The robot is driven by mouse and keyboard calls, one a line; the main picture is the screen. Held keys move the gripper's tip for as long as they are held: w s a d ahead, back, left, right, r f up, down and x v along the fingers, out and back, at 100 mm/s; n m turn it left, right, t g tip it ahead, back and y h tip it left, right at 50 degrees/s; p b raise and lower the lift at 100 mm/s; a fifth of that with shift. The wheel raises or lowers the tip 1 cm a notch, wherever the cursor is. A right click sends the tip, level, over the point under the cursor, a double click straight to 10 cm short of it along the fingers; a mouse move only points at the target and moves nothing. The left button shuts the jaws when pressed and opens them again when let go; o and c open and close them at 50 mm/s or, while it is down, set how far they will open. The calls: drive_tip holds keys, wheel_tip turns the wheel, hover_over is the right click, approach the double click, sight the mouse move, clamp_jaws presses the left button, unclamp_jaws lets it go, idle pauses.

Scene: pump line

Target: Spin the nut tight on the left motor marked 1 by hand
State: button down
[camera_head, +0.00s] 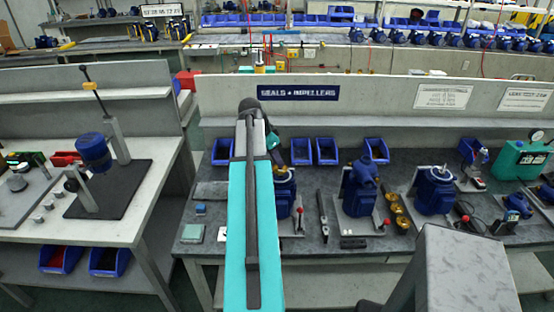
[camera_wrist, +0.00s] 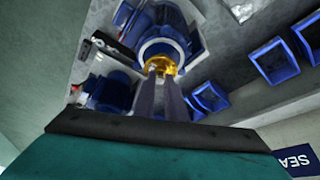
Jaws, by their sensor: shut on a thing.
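The left motor (camera_head: 285,197) is a blue unit on the bench, partly hidden behind my arm in the head view. In the wrist view the motor (camera_wrist: 163,30) shows its blue round body and rim, with a brass-coloured nut (camera_wrist: 160,62) at its near end. My gripper (camera_wrist: 161,76) has its two dark fingers closed on the nut. The mark 1 cannot be read in either view.
A middle pump (camera_head: 360,190) and a right motor (camera_head: 435,192) stand further right on the bench. Brass rings (camera_head: 397,211) lie between them. Blue bins (camera_head: 327,151) line the back, below the Seals + Impellers sign (camera_head: 298,93). A dark tool (camera_head: 322,216) lies right of the left motor.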

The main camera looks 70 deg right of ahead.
drive_tip(key=shift+f, duration=0.15)
drive_tip(key=c, duration=1.7)
unclamp_jaws()
drive_tip(key=shift+o, duration=0.3)
drive_tip(key=o, duration=0.5)
drive_tip(key=shift+o, duration=0.3)
drive_tip(key=o, duration=0.5)
wheel_tip(320, 180, up, 9)
drive_tip(key=p, duration=0.4)
